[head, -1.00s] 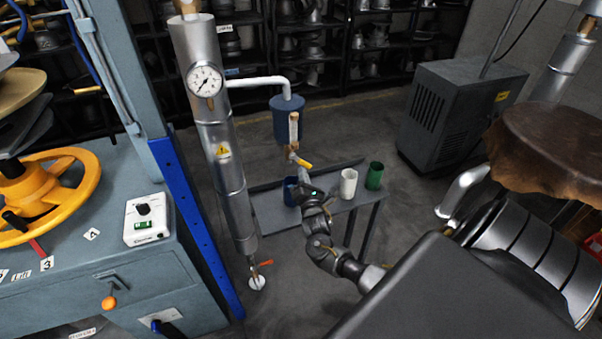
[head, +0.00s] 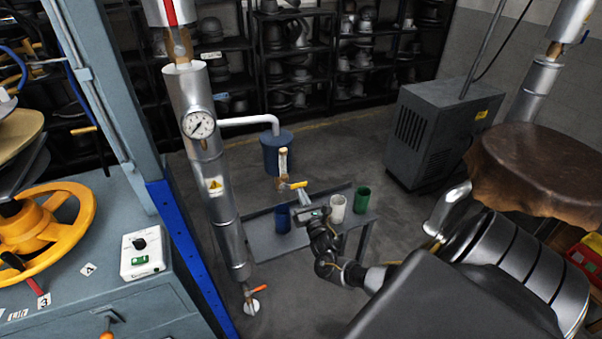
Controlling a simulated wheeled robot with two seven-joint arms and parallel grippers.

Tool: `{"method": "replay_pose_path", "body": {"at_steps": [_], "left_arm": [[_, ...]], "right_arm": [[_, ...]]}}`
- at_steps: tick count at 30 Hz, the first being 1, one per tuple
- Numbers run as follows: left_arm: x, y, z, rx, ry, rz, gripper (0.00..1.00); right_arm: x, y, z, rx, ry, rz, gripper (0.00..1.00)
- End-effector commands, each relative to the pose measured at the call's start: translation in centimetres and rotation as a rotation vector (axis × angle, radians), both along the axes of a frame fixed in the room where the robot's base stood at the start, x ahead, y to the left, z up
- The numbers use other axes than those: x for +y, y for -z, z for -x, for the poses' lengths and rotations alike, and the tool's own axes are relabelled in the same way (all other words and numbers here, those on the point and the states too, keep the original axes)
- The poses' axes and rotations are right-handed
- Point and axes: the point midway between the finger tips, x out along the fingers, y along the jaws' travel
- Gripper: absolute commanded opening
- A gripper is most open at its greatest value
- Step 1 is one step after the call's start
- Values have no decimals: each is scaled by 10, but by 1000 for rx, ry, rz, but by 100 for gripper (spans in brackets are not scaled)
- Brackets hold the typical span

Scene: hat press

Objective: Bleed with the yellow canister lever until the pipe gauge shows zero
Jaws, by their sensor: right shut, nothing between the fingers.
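The blue canister (head: 277,152) hangs from a white pipe elbow beside the tall silver pipe. A clear sight tube with brass fittings is below it. The yellow lever (head: 298,185) there lies nearly level, its free end to the right. The pipe gauge (head: 199,124) is a round white dial on the silver pipe (head: 216,178); its dark needle seems to point to the lower left, and the figures are too small to read. My right gripper (head: 303,195) is shut and empty, just under the yellow lever; whether it touches is unclear. My left gripper is out of view.
A low grey bench (head: 262,236) under the canister holds a blue cup (head: 282,219), a white cup (head: 338,208) and a green cup (head: 362,200). An orange-handled valve (head: 254,290) is at the silver pipe's foot. The blue press frame stands left.

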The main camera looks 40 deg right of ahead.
Motion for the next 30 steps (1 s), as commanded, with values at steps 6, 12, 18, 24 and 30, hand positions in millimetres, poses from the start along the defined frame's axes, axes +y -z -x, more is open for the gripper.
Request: {"method": "replay_pose_path", "body": {"at_steps": [6,12,18,24,30], "left_arm": [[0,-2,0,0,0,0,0],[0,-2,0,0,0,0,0],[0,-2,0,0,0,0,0],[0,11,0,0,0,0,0],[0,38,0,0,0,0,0]], "right_arm": [[-1,-3,0,-3,1,0,0],[-1,-3,0,-3,1,-1,0],[-1,-2,0,-3,1,-1,0],[-1,13,0,-2,2,-2,0],[0,48,6,-1,4,-1,0]]}}
